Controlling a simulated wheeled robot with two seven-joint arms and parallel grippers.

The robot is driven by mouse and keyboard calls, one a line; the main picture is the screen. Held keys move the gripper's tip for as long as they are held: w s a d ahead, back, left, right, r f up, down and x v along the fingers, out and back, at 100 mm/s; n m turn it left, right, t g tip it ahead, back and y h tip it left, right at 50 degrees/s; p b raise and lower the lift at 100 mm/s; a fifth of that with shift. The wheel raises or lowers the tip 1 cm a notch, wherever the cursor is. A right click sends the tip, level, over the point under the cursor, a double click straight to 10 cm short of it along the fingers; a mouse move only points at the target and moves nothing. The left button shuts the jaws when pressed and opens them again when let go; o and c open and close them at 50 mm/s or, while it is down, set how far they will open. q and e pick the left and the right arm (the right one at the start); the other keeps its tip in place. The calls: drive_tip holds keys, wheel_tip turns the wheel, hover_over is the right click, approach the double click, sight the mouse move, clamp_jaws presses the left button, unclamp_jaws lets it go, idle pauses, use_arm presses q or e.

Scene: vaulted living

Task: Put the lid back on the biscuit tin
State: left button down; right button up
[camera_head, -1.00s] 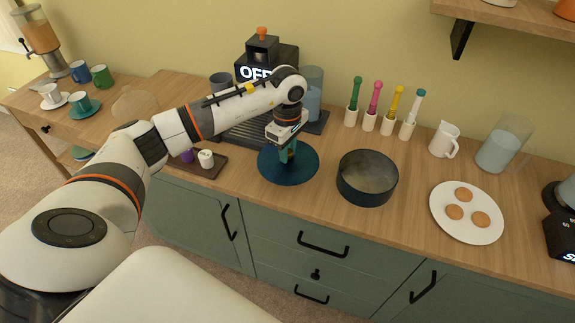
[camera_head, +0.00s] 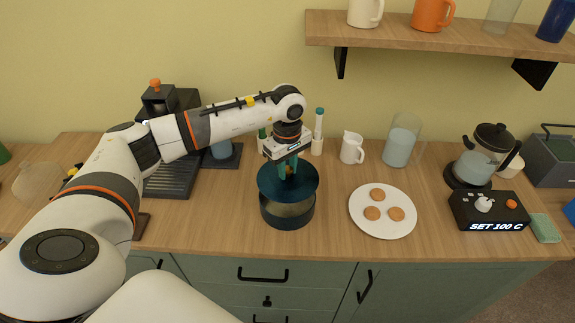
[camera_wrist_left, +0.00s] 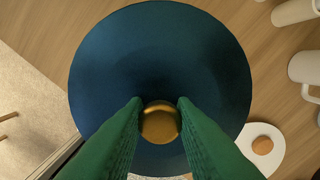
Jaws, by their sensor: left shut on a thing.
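The dark teal round lid (camera_head: 273,184) hangs from my left gripper (camera_head: 288,171). The gripper is shut on the lid's knob, which shows as a gold ball (camera_wrist_left: 160,123) between the green fingers in the left wrist view. The lid's disc (camera_wrist_left: 160,50) fills the middle of that view. The dark round biscuit tin (camera_head: 288,216) stands on the wooden counter right below the lid. Its front wall and part of its pale inside show, and its back rim is hidden by the lid. The lid looks raised above the tin. My right gripper is not in view.
A white plate with biscuits (camera_head: 383,226) lies right of the tin. Behind stand a white jug (camera_head: 352,147), a glass pitcher (camera_head: 401,142) and handled tools in holders. A kettle (camera_head: 483,155) and its control box (camera_head: 489,211) stand further right. A shelf (camera_head: 440,36) overhangs the back.

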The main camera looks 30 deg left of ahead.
use_arm(q)
drive_tip(key=shift+f+b, duration=0.7)
drive_tip(key=shift+f, duration=0.75)
drive_tip(key=shift+f+b, duration=1.2)
drive_tip(key=shift+f, duration=0.45)
drive_tip(key=shift+b, duration=0.35)
drive_tip(key=shift+f+b, duration=0.15)
drive_tip(key=shift+b, duration=0.35)
drive_tip(key=c, duration=1.1)
unclamp_jaws()
drive_tip(key=shift+o, duration=0.3)
drive_tip(key=o, duration=0.4)
